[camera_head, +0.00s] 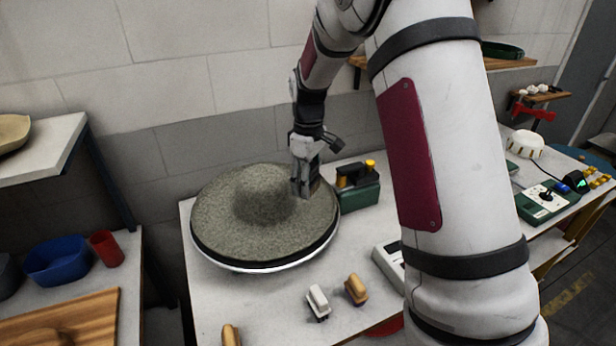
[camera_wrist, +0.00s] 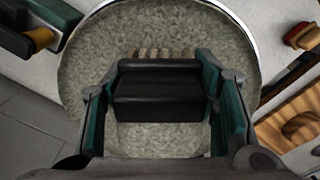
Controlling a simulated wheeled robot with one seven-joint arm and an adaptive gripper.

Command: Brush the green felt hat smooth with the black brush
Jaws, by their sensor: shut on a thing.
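The grey-green felt hat (camera_head: 265,192) lies on a round stand with a white rim (camera_head: 262,268), its low crown in the middle and its wide brim all around. It fills much of the wrist view (camera_wrist: 95,60). My gripper (camera_head: 302,188) is over the right side of the brim, pointing down. In the wrist view its two green-padded fingers (camera_wrist: 165,105) are shut on the black brush (camera_wrist: 158,88). Pale bristles show at the brush's far edge, over the felt. Whether they touch the felt I cannot tell. In the head view the brush is mostly hidden by the gripper.
A green box (camera_head: 360,197) with black and yellow parts stands close right of the hat. A white-topped brush (camera_head: 318,302) and a tan one (camera_head: 356,290) lie on the table (camera_head: 270,305) in front. A blue bin (camera_head: 57,261) and red cup (camera_head: 106,248) stand left.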

